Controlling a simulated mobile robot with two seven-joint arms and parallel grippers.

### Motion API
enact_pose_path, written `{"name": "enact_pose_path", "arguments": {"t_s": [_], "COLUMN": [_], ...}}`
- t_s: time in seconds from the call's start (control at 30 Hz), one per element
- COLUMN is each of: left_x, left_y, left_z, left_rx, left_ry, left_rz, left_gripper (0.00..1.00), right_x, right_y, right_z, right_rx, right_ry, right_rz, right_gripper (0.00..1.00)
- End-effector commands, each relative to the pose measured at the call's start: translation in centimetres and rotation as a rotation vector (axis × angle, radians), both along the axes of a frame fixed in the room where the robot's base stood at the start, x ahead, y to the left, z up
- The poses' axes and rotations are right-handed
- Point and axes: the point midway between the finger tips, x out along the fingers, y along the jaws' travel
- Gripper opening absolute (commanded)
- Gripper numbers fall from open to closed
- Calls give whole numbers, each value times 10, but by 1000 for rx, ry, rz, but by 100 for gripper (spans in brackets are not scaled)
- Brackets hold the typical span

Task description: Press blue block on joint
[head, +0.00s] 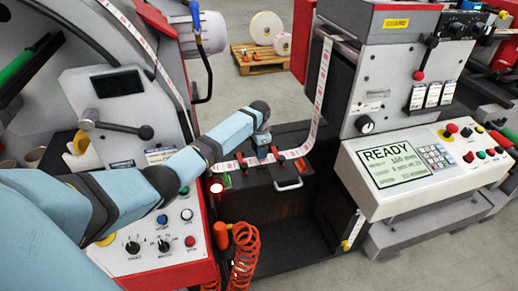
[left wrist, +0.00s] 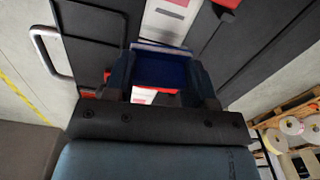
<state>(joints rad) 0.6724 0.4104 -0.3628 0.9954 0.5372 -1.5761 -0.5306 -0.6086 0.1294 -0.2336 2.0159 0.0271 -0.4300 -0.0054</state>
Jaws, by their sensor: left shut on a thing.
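My left gripper (head: 263,143) reaches down over the dark splice table from the left. It is shut on the blue block (left wrist: 160,72), which sits between the two fingers in the left wrist view. In the head view the block (head: 262,153) is small, at or just above the white label web (head: 291,155). I cannot tell whether it touches the web. The joint itself is hidden or too small to make out. The web also shows past the block in the left wrist view (left wrist: 165,22). My right gripper is not in view.
Red clamps (head: 280,159) cross the web close to the gripper. A metal handle (head: 289,185) is on the table's front. The READY panel (head: 395,165) stands at right, the control panel with knobs (head: 150,247) at left. An orange coiled hose (head: 245,250) hangs below.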

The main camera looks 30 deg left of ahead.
Motion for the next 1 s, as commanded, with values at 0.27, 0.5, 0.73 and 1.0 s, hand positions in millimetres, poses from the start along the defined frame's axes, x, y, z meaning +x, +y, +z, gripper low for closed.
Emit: {"name": "enact_pose_path", "arguments": {"t_s": [0.27,0.5,0.73,1.0], "left_x": [0,0,0,0], "left_y": [0,-1,-1,0], "left_z": [-9,-16,-17,-18], "left_rx": [0,0,0,0], "left_ry": [0,0,0,1], "left_rz": [0,-1,-1,0], "left_gripper": [26,26,26,26], "right_x": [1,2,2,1], "right_y": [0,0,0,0], "right_z": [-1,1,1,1], "right_rx": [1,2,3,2], "right_ry": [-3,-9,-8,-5], "right_rz": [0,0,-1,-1], "right_gripper": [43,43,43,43]}}
